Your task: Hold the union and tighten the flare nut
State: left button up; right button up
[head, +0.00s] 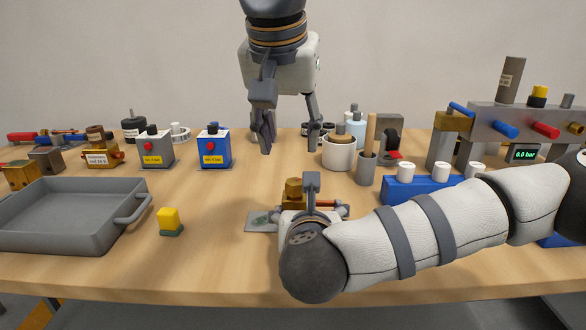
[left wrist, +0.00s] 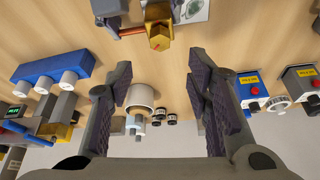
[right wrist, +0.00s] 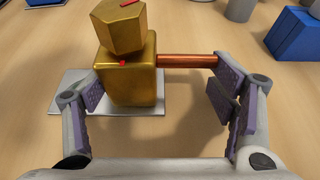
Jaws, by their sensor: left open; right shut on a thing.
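The brass union (right wrist: 125,85) is a block on a pale plate (right wrist: 60,95). A brass hex flare nut (right wrist: 118,32) sits on top of it, tilted in this view. A copper tube (right wrist: 185,60) comes out of the block's side. Red marks show on the nut's top and the block's upper edge. My right gripper (right wrist: 160,95) is shut on the union, with one pad at the block's side and the other by the tube's end. My left gripper (head: 290,148) is open and empty, above and behind the nut (head: 293,187); the nut also shows in the left wrist view (left wrist: 160,36).
A grey tray (head: 60,243) and a yellow-topped block (head: 170,220) are at left. A blue holder with white knobs (head: 395,190) and a grey bench rig (head: 480,120) are at right. A white cup (head: 339,155) stands behind the union. My right forearm covers the front right.

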aim_at(294, 181)
pick_arm(q)
jog(key=x, duration=0.9)
jog(key=shift+w+f, duration=0.1)
jog(key=shift+f, duration=0.3)
jog(key=shift+c, duration=0.2)
grip_shut()
